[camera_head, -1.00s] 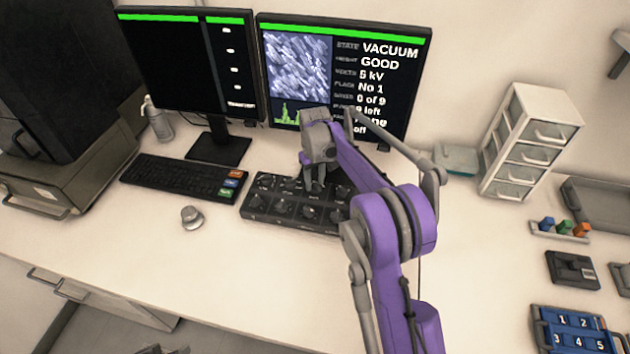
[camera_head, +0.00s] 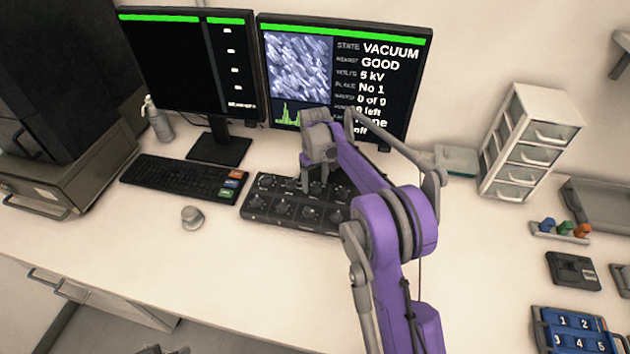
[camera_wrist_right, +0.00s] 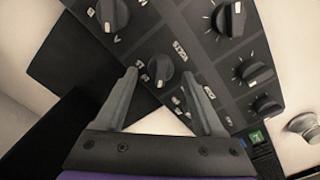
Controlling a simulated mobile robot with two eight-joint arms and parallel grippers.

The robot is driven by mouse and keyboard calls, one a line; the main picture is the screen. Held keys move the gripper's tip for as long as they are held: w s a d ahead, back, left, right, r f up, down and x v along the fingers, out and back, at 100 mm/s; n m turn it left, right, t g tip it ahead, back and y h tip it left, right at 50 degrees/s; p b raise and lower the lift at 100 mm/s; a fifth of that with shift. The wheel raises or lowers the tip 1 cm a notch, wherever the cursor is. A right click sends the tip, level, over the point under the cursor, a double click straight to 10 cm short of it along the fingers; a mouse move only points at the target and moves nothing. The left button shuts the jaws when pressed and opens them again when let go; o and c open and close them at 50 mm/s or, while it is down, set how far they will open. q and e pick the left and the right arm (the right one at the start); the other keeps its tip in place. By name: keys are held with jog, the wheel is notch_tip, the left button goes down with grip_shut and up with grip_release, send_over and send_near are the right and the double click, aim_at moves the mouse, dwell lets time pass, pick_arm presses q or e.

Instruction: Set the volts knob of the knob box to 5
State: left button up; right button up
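The black knob box (camera_head: 275,218) lies on the desk in front of the monitors, with several knobs in rows. My right gripper (camera_head: 306,187) is over the box, and its arm hides the box's right part. In the right wrist view my right gripper (camera_wrist_right: 160,74) has its two fingers well apart, with a dark knob (camera_wrist_right: 160,69) showing between the tips. I cannot tell whether the fingers reach down around that knob. The right monitor (camera_head: 360,75) reads 5 kV. My left gripper is not in view.
A keyboard (camera_head: 180,180) lies left of the box, with a small grey round knob (camera_head: 192,217) in front. A white drawer unit (camera_head: 530,140) stands at the right, with a blue numbered tray (camera_head: 573,330) in front. The front middle of the desk is clear.

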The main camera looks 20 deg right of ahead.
aim_at(315, 183)
jog(key=shift+r, duration=0.1)
notch_tip(315, 183, up, 11)
jog(key=shift+p, duration=0.3)
dwell(0.5)
jog(key=s+a+r+t+p, duration=0.1)
jog(key=s+a+r, duration=0.2)
jog(key=s, duration=0.4)
jog(key=s+a+r+t, duration=0.2)
jog(key=s+a, duration=0.1)
jog(key=s, duration=0.5)
jog(key=s+a+f+m+t, duration=0.1)
jog(key=s+a+f, duration=0.1)
jog(key=s, duration=0.7)
jog(key=s+a+f+t+p, duration=0.1)
jog(key=s+a+f, duration=0.1)
jog(key=s+f, duration=0.3)
jog(key=s, duration=0.4)
jog(key=shift+s+m, duration=0.2)
jog(key=shift+m, duration=0.2)
jog(key=shift+d, duration=0.1)
